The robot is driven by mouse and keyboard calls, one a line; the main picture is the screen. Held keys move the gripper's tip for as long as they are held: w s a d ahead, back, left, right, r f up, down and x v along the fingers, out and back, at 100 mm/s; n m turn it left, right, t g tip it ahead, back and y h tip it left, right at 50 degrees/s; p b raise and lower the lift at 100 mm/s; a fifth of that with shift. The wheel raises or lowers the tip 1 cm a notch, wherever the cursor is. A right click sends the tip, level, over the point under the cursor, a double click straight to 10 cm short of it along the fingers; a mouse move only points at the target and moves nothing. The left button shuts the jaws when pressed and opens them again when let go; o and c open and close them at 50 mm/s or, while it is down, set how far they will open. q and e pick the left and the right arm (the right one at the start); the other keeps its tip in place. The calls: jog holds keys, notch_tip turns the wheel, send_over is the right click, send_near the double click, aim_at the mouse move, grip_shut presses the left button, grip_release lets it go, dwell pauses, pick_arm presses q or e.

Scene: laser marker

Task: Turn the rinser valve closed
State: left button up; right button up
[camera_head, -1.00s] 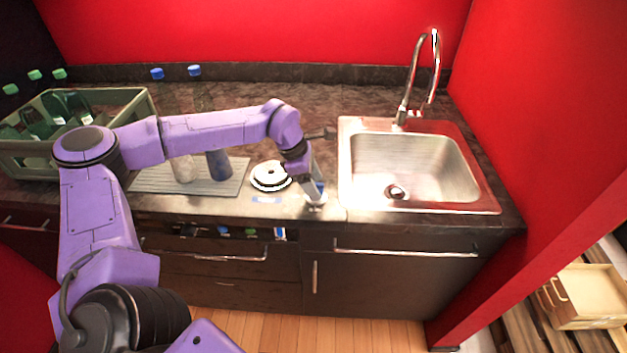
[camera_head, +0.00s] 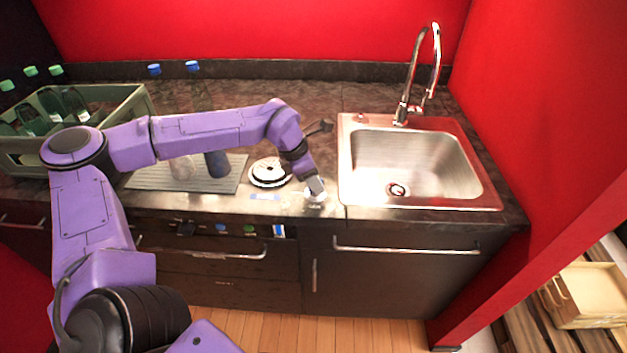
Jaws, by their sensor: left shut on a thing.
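My left gripper (camera_head: 316,191) reaches down to the counter's front edge, just left of the sink. It is shut on a small pale fitting at the counter top, which I take to be the rinser valve (camera_head: 315,198). The fingers and wrist hide most of it, so I cannot tell how far it is turned. The round rinser (camera_head: 268,172), white with a dark ring, sits on the counter just left of the gripper. My right gripper is not in view.
The steel sink (camera_head: 420,165) with its tall faucet (camera_head: 410,95) is to the right. A ribbed mat (camera_head: 150,180) with bottles lies left of the rinser. A green crate (camera_head: 120,112) of bottles stands at far left. Two blue-capped bottles stand behind my arm.

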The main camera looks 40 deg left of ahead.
pick_arm(q)
jog(key=n+t+y+b, duration=0.1)
jog(key=n, duration=0.2)
jog(key=shift+d+n, duration=0.1)
jog(key=shift+n, duration=0.3)
jog(key=n+y+b, duration=0.1)
jog(key=n+b, duration=0.1)
jog(key=n, duration=0.1)
jog(key=shift+d+f+n+y, duration=0.1)
jog(key=shift+n+y, duration=0.2)
jog(key=n+b, duration=0.1)
jog(key=n, duration=0.1)
jog(key=n+y+b, duration=0.1)
jog(key=n, duration=0.1)
jog(key=shift+d+y, duration=0.1)
jog(key=shift+y, duration=0.2)
jog(key=shift+n+y+b, duration=0.5)
jog(key=shift+n+b, duration=0.3)
jog(key=shift+n, duration=0.5)
jog(key=shift+g, duration=0.3)
jog(key=o, duration=1)
